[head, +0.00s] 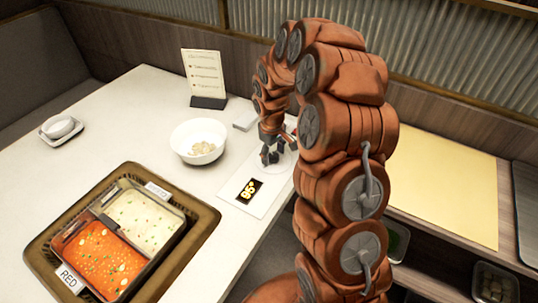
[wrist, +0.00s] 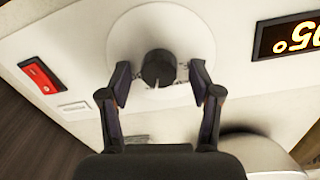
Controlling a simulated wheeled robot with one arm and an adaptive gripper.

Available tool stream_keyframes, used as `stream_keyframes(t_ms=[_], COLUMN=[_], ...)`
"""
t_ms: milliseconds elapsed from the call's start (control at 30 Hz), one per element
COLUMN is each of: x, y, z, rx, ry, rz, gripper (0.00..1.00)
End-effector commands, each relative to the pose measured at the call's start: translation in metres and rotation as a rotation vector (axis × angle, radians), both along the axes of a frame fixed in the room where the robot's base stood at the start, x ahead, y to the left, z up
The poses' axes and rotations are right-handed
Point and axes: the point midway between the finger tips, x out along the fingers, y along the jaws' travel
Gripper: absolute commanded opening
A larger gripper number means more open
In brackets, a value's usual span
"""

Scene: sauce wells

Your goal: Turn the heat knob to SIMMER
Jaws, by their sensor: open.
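The heat knob (wrist: 158,68) is a small dark round knob on a pale disc (wrist: 120,30) in the wrist view. A thin light pointer line on it points toward the bottom of that picture. My gripper (wrist: 160,78) is open, with one finger on each side of the knob and a gap showing on both sides. In the head view my gripper (head: 270,153) is low over the control panel (head: 262,206), and the knob cannot be made out there. The panel's display (head: 249,191) reads about 95°; it shows upside down and cut off in the wrist view (wrist: 288,36). No SIMMER mark is legible.
A red switch (wrist: 40,76) is on the panel. A white bowl (head: 198,158) stands close left of my gripper. A two-part pot of red and white broth sits in a brown tray (head: 38,246). A menu stand (head: 207,103) and small cup (head: 60,127) are farther back.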

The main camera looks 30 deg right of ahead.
Motion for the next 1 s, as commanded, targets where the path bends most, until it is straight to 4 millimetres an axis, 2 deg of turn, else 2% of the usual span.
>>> stream_keyframes(t_ms=[233,700,833,1000], x=[0.000,-0.003,-0.003,-0.004], y=[0.000,0.004,0.006,0.006], z=[0.012,0.096,0.111,0.119], rx=[-0.001,-0.001,0.000,0.000], ry=[-0.003,-0.004,-0.003,-0.001], rz=[0.000,-0.001,-0.001,0.000], gripper=[0.63,0.63,0.63,0.63])
